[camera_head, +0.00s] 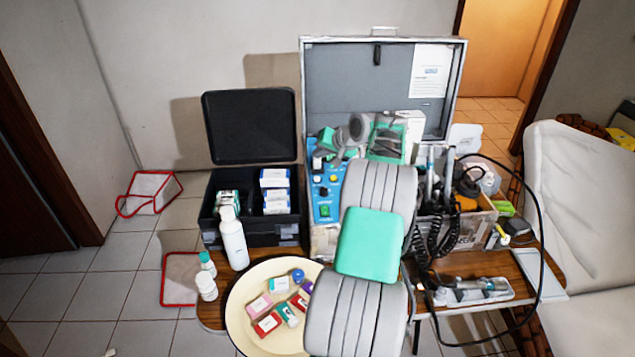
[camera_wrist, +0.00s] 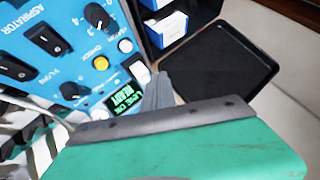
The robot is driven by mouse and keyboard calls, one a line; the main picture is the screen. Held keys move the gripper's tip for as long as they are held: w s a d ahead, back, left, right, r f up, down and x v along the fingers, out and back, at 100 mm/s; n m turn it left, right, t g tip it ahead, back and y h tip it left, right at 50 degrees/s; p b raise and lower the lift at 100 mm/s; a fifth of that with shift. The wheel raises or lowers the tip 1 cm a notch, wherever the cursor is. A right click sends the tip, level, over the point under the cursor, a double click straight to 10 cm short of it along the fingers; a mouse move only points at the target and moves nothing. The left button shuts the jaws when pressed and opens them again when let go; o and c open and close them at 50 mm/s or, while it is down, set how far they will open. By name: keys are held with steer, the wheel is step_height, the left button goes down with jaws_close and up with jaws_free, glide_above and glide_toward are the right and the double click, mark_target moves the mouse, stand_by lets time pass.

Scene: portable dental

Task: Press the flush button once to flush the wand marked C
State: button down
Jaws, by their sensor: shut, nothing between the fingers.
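The blue control panel (camera_head: 325,190) stands in the open case in the head view. In the wrist view the panel (camera_wrist: 75,45) shows black rocker switches, black knobs, a yellow button (camera_wrist: 100,63), a white button (camera_wrist: 125,45) and a lit green display (camera_wrist: 124,97) whose lower line seems to read READY. I cannot read which button is marked flush. My gripper (camera_wrist: 159,78) is shut and empty, its grey fingers beside the panel's edge near the display; contact cannot be told. Wands (camera_head: 430,180) stand upright at the right of the case; their letters are not legible.
A black open box (camera_head: 250,228) with small cartons stands left of the case. A white bottle (camera_head: 233,240) and a cream round tray (camera_head: 245,325) are in front. Coiled black cords (camera_head: 435,240) and a looping cable (camera_head: 540,230) hang at right. My arm hides the table's middle.

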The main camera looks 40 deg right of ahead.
step_height(320, 180, down, 5)
steer(key=b, duration=0.3)
steer(key=shift+w+r, duration=0.1)
steer(key=shift+r, duration=0.05)
steer(key=shift+d+f, duration=0.1)
steer(key=shift+f, duration=0.8)
steer(key=shift+f+b, duration=0.1)
steer(key=shift+b, duration=0.2)
stand_by(0.6)
steer(key=shift+w+f, duration=0.1)
steer(key=shift+f, duration=0.2)
steer(key=shift+f+b, duration=0.3)
steer(key=shift+f, duration=0.25)
stand_by(0.5)
steer(key=shift+r, duration=0.15)
steer(key=shift+r+p, duration=0.65)
steer(key=shift+r, duration=0.1)
steer(key=shift+r+p, duration=1.75)
steer(key=shift+r, duration=0.8)
